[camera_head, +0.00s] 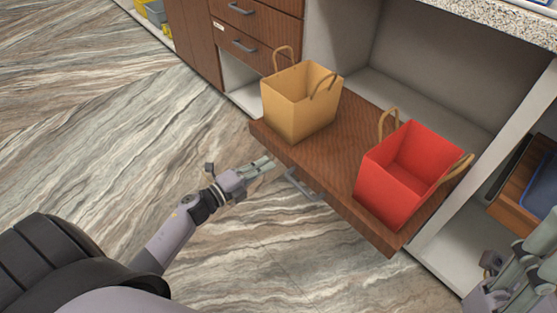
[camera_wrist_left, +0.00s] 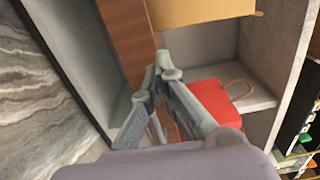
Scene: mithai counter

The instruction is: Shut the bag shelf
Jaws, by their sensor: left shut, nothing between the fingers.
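The bag shelf (camera_head: 345,155) is a brown wooden pull-out board, slid out of an open white cabinet. A grey bar handle (camera_head: 303,185) is on its front edge. A tan paper bag (camera_head: 300,105) stands on its left part and a red bag (camera_head: 400,180) on its right part. My left gripper (camera_head: 268,164) is shut and empty, just left of the handle by the shelf's front edge; I cannot tell whether it touches. In the left wrist view the gripper (camera_wrist_left: 160,72) points at the brown shelf (camera_wrist_left: 128,35), with the red bag (camera_wrist_left: 205,100) beyond. My right gripper (camera_head: 520,265) is at the lower right, its fingers partly cut off.
Brown drawers (camera_head: 250,45) with grey handles are left of the open cabinet. A wooden board with a blue tray (camera_head: 541,185) is in the compartment at right. A speckled counter top (camera_head: 500,25) is above. The striped floor (camera_head: 130,110) at left is clear.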

